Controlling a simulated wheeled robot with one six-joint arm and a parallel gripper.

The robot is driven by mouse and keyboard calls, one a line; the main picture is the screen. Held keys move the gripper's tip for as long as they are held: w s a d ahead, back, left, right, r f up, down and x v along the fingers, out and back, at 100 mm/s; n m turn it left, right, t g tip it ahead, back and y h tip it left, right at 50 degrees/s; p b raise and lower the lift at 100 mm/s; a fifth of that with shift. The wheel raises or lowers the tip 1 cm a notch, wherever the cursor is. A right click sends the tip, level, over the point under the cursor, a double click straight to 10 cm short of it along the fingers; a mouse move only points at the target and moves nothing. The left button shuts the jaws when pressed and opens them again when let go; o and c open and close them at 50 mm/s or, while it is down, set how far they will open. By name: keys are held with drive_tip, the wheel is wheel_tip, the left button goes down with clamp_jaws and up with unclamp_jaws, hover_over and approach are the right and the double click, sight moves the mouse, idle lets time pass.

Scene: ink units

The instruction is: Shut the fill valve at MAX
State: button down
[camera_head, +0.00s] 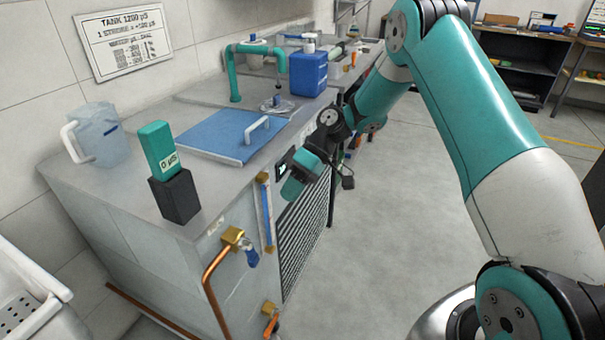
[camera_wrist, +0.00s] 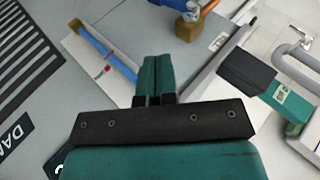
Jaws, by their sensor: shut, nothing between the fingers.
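A brass valve (camera_head: 232,238) with a blue handle (camera_head: 252,257) sits on the cabinet front atop a copper pipe. Its handle points downward, and no MAX label is legible. The brass body (camera_wrist: 188,29) shows at the top of the wrist view. An upright gauge (camera_head: 266,215) with a blue column is beside it; the wrist view shows the blue column (camera_wrist: 98,45) and a red mark (camera_wrist: 107,69) at its side. My gripper (camera_head: 290,188) is shut and empty, in front of the cabinet right of the gauge; its fingers (camera_wrist: 153,75) are together and apart from the valve.
A lower brass valve (camera_head: 270,309) has an orange handle. A black grille (camera_head: 304,232) is right of the gauge. A teal meter (camera_head: 160,149) reading 0 µS stands in a black holder on top, near a clear jug (camera_head: 97,135) and blue lid (camera_head: 232,134). Floor in front is clear.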

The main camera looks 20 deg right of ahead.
sight(251, 254)
drive_tip(key=v, duration=0.5)
idle(0.4)
drive_tip(key=s+a+r+h+p, duration=0.1)
drive_tip(key=s+a+r+p, duration=0.15)
drive_tip(key=r, duration=0.35)
drive_tip(key=s+a+r+h+p, duration=0.1)
drive_tip(key=s+a+r, duration=0.25)
drive_tip(key=r, duration=0.25)
drive_tip(key=s+a+r+t+h+p, duration=0.1)
drive_tip(key=s+a+r+p, duration=0.15)
drive_tip(key=s+r, duration=0.6)
drive_tip(key=s+a+r+t+h+p, duration=0.2)
drive_tip(key=s+r+p, duration=0.1)
drive_tip(key=s, duration=1)
drive_tip(key=w+d+f+n+y+b, duration=0.1)
drive_tip(key=w+d+f+y+b, duration=0.15)
drive_tip(key=w+f+b, duration=0.85)
drive_tip(key=w+d+f+n+y+b, duration=0.1)
drive_tip(key=w+d+f+b, duration=0.3)
drive_tip(key=w+f, duration=1.2)
drive_tip(key=s+a+f+b, duration=0.1)
drive_tip(key=s+a+f, duration=0.3)
drive_tip(key=a+f, duration=0.4)
drive_tip(key=shift+f, duration=0.85)
